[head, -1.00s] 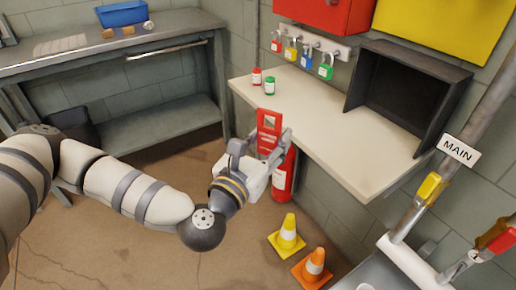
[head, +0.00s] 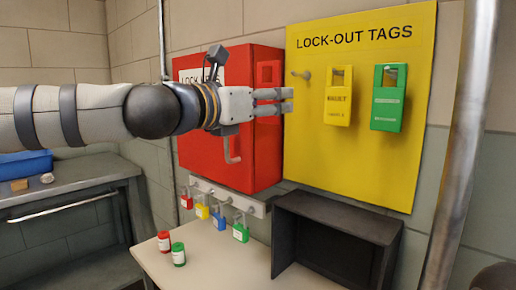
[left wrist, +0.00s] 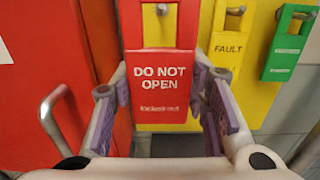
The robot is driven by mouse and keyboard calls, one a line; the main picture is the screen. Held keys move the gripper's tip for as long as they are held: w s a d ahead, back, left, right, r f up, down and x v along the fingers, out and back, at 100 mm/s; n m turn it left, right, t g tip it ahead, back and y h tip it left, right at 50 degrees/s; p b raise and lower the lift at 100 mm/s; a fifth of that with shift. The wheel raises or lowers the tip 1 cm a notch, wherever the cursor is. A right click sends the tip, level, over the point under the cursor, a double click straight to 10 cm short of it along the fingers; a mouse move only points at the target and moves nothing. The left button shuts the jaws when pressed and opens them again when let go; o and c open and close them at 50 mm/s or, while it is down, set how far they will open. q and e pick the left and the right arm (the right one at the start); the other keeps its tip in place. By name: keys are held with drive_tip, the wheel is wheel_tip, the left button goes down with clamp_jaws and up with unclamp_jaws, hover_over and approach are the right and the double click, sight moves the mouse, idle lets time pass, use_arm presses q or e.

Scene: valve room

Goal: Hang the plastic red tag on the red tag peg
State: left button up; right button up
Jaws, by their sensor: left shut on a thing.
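The red tag (left wrist: 160,88) reads "DO NOT OPEN" in the left wrist view and stands upright between my left gripper's fingers. A bare peg (head: 302,74) sticks out of the yellow board (head: 356,166), just right of the tag and slightly above the fingertips. My right gripper is out of view.
A yellow tag (head: 338,98) and a green tag (head: 388,98) hang to the right of the bare peg. The red cabinet (head: 262,165) with a handle is behind my gripper. Padlocks (head: 219,218), a dark open box (head: 338,222) and a grey pipe (head: 462,140) are nearby.

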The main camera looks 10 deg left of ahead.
sight(306, 100)
use_arm(q)
drive_tip(key=shift+b+x, duration=1.1)
drive_tip(key=shift+x, duration=3.1)
drive_tip(key=shift+w+d+f, duration=0.35)
drive_tip(key=shift+w+d, duration=0.05)
drive_tip(key=shift+d, duration=0.1)
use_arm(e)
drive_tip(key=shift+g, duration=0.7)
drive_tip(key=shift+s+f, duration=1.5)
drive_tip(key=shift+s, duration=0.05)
use_arm(q)
drive_tip(key=o, duration=1.3)
